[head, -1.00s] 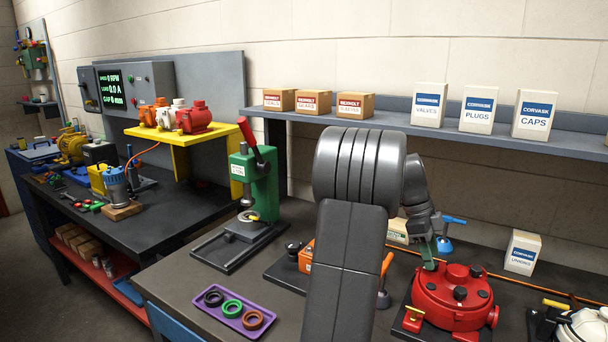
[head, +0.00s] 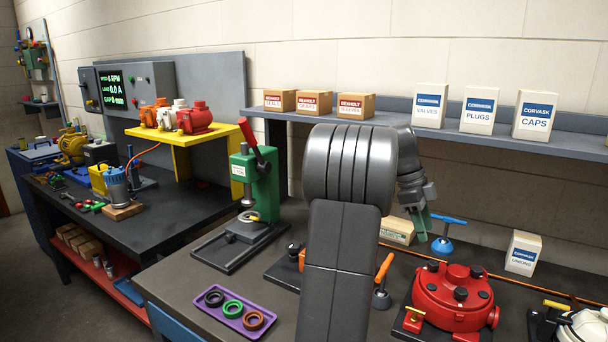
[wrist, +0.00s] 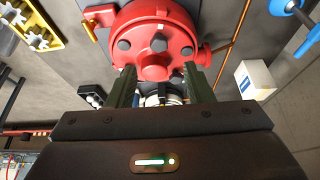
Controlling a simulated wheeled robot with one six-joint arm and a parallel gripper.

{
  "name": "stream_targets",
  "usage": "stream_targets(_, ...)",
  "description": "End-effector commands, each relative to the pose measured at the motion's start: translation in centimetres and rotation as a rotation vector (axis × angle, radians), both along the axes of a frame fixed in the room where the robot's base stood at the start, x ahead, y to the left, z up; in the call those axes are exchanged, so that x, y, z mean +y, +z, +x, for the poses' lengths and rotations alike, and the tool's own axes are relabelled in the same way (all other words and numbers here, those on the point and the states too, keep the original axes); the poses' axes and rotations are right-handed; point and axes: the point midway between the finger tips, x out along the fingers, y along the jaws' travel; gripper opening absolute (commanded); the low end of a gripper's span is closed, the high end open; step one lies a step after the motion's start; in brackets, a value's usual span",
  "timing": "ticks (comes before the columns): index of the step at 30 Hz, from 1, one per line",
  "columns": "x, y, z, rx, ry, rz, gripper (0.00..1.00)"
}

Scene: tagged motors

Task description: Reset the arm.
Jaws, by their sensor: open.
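My gripper (head: 424,225) hangs in the air above the bench, behind and to the left of the red round housing (head: 453,296). Its green-grey fingers are apart with nothing held between them. In the wrist view the two fingers of my gripper (wrist: 166,88) stand open, and the red housing (wrist: 155,38) with dark bolt heads lies beyond them. My dark arm fills the middle of the head view and hides part of the bench.
A blue-handled tool (head: 443,243) stands close to the gripper. A white box (head: 523,253) is at the right, and a wooden box (head: 397,231) is behind. A green press (head: 252,190) and a purple tray (head: 235,311) with rings are at the left. A shelf (head: 470,125) runs above.

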Motion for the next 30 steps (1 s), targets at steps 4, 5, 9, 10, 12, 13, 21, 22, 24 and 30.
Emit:
stream_targets(4, 1.0, 2.8, 0.7, -0.003, 0.002, -0.001, 0.47)
stream_targets(5, 1.1, 3.3, 0.8, -0.003, 0.002, -0.001, 0.47)
stream_targets(9, 1.9, 5.6, 1.3, -0.004, 0.002, -0.001, 0.47)
stream_targets(10, 2.1, 6.0, 1.4, -0.004, 0.002, -0.001, 0.47)
stream_targets(12, 1.5, 4.2, 0.9, 0.004, -0.002, 0.002, 0.47)
stream_targets(13, 1.3, 3.7, 0.8, 0.004, -0.002, 0.001, 0.47)
stream_targets(21, -0.3, -1.1, -0.3, 0.004, -0.002, 0.002, 0.47)
stream_targets(22, -0.5, -1.6, -0.5, 0.005, -0.002, 0.002, 0.47)
stream_targets(24, -1.0, -2.9, -0.8, 0.005, -0.002, 0.002, 0.47)
stream_targets(30, -2.2, -6.6, -1.6, 0.006, -0.002, 0.004, 0.47)
